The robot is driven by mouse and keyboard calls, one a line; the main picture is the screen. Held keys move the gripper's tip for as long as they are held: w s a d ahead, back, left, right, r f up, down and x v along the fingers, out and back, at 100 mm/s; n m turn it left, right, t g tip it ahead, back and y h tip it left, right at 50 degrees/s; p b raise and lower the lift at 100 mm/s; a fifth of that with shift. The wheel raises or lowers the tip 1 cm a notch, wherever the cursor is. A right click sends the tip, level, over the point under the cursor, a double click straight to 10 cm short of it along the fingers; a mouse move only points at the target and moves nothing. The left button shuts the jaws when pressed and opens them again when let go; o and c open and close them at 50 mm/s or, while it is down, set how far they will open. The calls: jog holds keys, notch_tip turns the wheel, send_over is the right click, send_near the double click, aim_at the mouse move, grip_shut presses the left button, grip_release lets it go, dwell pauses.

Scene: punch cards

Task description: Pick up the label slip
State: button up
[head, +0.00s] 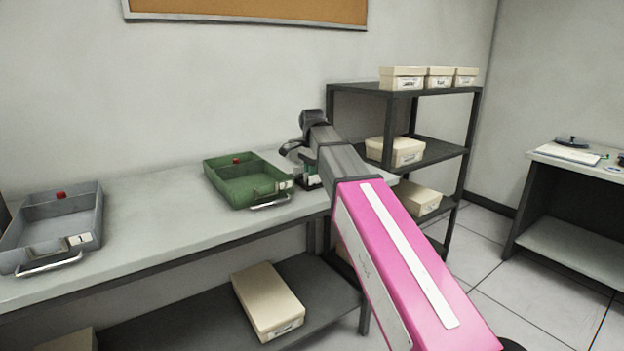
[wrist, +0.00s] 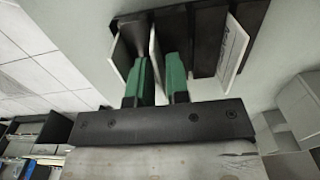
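In the wrist view, a black rack (wrist: 203,62) holds thin white cards or slips standing on edge. One slip (wrist: 155,48) stands in a middle slot, seen nearly edge-on. Another (wrist: 122,58) is to its left, and a card with dark writing (wrist: 233,52) is to its right. My gripper (wrist: 158,62) has green fingertips at the rack, one on each side of the middle slip, with a gap still between them. I cannot tell which piece is the label slip. In the head view my gripper (head: 305,168) is partly hidden by my arm.
A green tray (head: 232,198) stands on the table (head: 150,210), left of my gripper. A grey tray (head: 92,225) is at the far left. Dark shelves (head: 362,91) with cream boxes stand behind right. The table between the trays is clear.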

jog(key=shift+f, duration=0.25)
grip_shut()
jog(key=shift+r, duration=0.1)
